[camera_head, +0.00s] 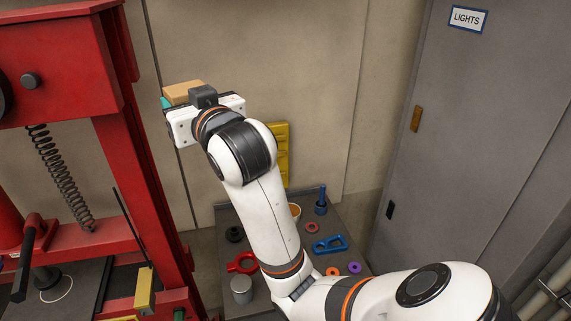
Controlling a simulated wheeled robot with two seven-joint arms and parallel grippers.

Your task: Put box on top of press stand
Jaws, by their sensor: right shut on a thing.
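A tan-orange box (183,91) is held up in my right gripper (203,112), just right of the red press stand (125,130). My gripper hides the near and lower part of the box. The fingers are shut on it, though their tips are mostly hidden. The press stand fills the left side, with its top (60,9) at the upper left, left of and higher in the picture than the box. A gap shows between the box and the red upright. My left gripper is not in view.
A dark low table (325,265) below my right arm holds a grey cylinder (241,289), a red clamp-like part (242,263), a blue part (330,244) and several rings. A yellow part (281,150) is behind the arm. A grey cabinet (480,130) stands right.

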